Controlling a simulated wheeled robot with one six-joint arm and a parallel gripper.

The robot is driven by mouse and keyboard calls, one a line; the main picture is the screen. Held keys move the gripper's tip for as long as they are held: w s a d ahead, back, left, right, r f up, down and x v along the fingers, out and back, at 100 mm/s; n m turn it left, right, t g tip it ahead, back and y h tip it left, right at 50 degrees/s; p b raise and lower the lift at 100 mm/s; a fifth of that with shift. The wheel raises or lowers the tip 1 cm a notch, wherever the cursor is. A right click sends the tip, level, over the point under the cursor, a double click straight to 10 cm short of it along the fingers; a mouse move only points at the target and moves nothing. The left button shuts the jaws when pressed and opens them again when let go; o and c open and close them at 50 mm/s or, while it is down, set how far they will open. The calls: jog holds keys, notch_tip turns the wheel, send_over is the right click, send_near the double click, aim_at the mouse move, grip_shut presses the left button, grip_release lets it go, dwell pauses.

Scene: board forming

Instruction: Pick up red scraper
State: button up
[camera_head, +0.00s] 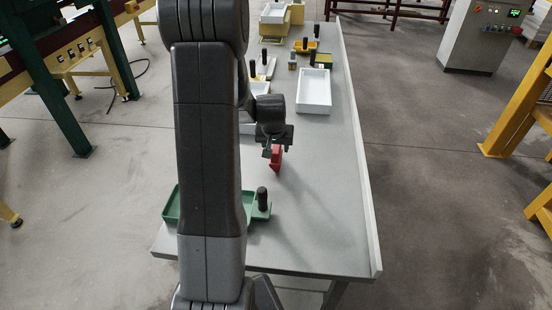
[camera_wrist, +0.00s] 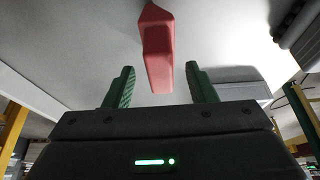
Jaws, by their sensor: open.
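The red scraper (camera_head: 276,158) is on the grey table near the middle, just below my gripper (camera_head: 280,146) in the head view. In the wrist view the red scraper (camera_wrist: 157,45) reaches in from the top edge, and its lower end lies between the two green-padded fingers of my gripper (camera_wrist: 160,86). The fingers are open, with a clear gap on both sides of the scraper. My arm hides part of the table's left side in the head view.
A green tray (camera_head: 171,206) and a green tool with a black handle (camera_head: 262,200) are at the table's near end. A white tray (camera_head: 314,92) and several black-handled tools stand farther back. A raised rail (camera_head: 361,165) runs along the right edge. The table between scraper and rail is clear.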

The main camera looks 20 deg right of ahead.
jog(key=shift+x, duration=1.35)
grip_shut()
jog(key=shift+r, duration=0.1)
notch_tip(320, 180, up, 10)
jog(key=shift+b, duration=0.6)
jog(key=c, duration=0.7)
grip_release()
jog(key=shift+c, duration=1.3)
